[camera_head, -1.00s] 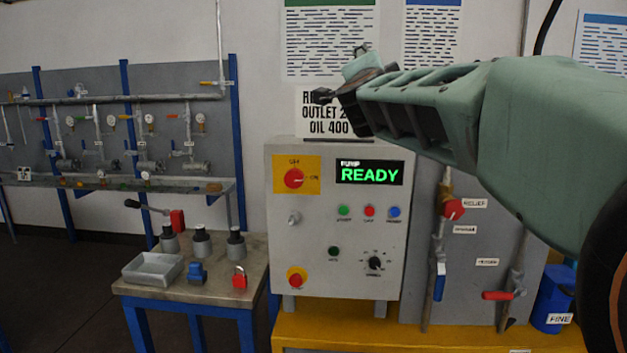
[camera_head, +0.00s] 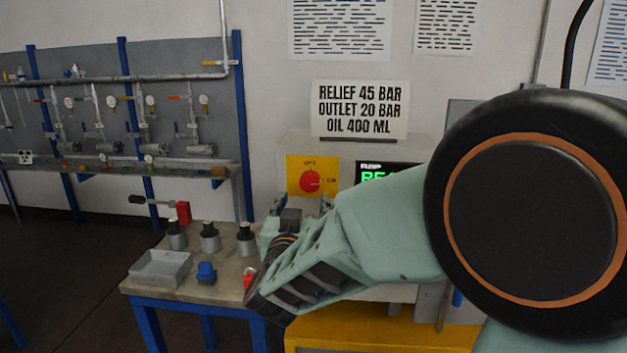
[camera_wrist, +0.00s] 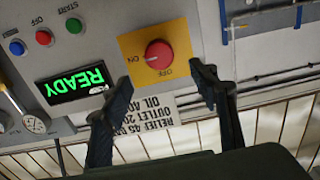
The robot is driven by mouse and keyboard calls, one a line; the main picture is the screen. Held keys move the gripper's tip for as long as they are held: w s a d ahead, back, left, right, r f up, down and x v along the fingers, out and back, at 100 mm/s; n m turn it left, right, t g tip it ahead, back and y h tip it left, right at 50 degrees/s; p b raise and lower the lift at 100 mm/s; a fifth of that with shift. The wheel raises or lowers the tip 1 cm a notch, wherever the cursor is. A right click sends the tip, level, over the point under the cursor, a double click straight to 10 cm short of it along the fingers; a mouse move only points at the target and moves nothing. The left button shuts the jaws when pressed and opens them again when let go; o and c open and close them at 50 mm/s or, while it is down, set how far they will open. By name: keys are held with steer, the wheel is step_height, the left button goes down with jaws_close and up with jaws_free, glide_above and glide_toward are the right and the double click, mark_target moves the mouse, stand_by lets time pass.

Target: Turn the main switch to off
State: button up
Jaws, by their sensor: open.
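The main switch is a red rotary knob (camera_head: 311,181) on a yellow plate (camera_head: 294,164), with OFF above it and ON to its right. In the wrist view, which is upside down, the knob (camera_wrist: 158,54) shows whole, and its pale mark points toward ON. My gripper (camera_head: 300,214) is open and empty, just below the plate in the head view. In the wrist view its fingers (camera_wrist: 152,104) stand apart below the knob, pointing toward the panel and not touching the knob.
The green READY display (camera_wrist: 74,84) and several buttons sit beside the switch. A sign (camera_head: 360,108) stands on top of the cabinet. A bench (camera_head: 232,288) at the left holds a grey tray (camera_head: 161,268) and several fittings. My arm covers most of the panel in the head view.

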mark_target(309, 183)
steer(key=w, duration=0.3)
steer(key=w+p, duration=0.1)
steer(key=w, duration=0.6)
steer(key=shift+d, duration=0.25)
steer(key=shift+c, duration=0.6)
steer(key=c, duration=1)
